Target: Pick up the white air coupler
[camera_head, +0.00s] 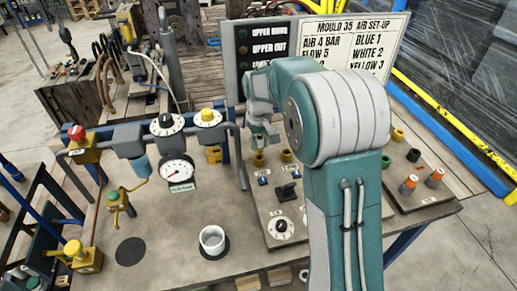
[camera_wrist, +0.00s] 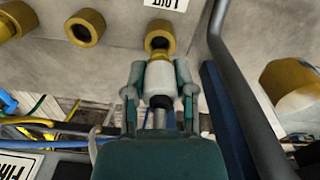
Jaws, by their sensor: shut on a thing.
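The white air coupler (camera_wrist: 159,77) is a short pale cylinder with a dark end, between my fingers in the wrist view. My gripper (camera_wrist: 160,86) is shut on it, one teal finger at each side. A brass fitting (camera_wrist: 160,37) is right beyond the coupler's far end; I cannot tell whether they touch. In the head view my gripper (camera_head: 261,132) is above the back of the bench, over brass fittings on a panel. My arm and fingers largely hide the coupler there.
A grey pipe (camera_wrist: 238,85) runs close to the right of my gripper, with a blue post beside it. More brass fittings (camera_wrist: 86,27) are at the left. On the bench (camera_head: 180,262) are a white cup (camera_head: 212,240), a pressure gauge (camera_head: 177,171) and orange-topped parts (camera_head: 408,185). A sign board (camera_head: 355,45) stands behind.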

